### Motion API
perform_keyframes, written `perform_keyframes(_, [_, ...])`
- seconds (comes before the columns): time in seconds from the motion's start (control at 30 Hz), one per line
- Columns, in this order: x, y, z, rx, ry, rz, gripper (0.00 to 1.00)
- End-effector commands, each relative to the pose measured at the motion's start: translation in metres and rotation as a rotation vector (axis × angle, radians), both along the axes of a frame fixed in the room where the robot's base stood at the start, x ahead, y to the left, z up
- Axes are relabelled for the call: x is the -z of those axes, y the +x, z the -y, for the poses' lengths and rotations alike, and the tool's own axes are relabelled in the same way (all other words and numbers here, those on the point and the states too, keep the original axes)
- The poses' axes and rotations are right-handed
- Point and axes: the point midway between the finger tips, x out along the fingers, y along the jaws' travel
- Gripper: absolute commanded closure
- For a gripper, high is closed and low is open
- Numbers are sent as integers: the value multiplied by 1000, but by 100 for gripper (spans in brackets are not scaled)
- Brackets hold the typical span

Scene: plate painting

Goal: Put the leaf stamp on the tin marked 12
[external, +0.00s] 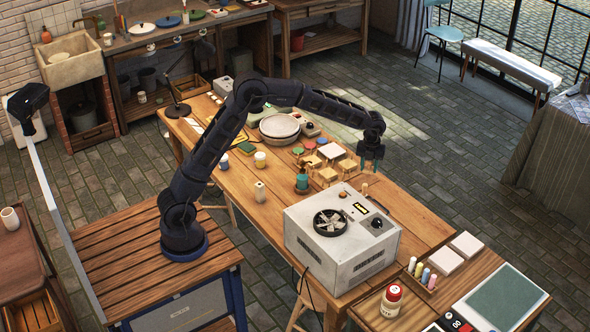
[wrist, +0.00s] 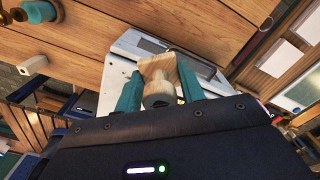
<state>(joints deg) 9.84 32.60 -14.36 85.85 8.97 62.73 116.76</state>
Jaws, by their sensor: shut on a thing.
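My gripper (external: 371,163) is raised over the right part of the long table, beyond the grey box machine. In the wrist view its teal fingers (wrist: 160,90) are shut on a pale wooden stamp (wrist: 157,68) with a squarish block and a rounded handle. I cannot tell its motif. Several wooden blocks (external: 326,176) stand on the table left of my gripper, near small red and green round pieces (external: 309,144). I cannot read a 12 on any tin; the marks are too small.
The grey machine (external: 341,236) with a round fan stands at the table's near side. A side bench holds a red-and-white jar (external: 391,300), small bottles, white tiles (external: 467,244) and a green mat (external: 500,299). Bare wood (external: 420,222) lies right of the machine.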

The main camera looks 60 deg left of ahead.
Motion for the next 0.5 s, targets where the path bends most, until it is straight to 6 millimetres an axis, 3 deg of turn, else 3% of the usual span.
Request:
perform_keyframes(0.03, [-4,-4,24,31,0,1,83])
perform_keyframes(0.1, [-10,-11,54,69,0,1,83])
perform_keyframes(0.5, [-40,-70,216,282,0,1,83])
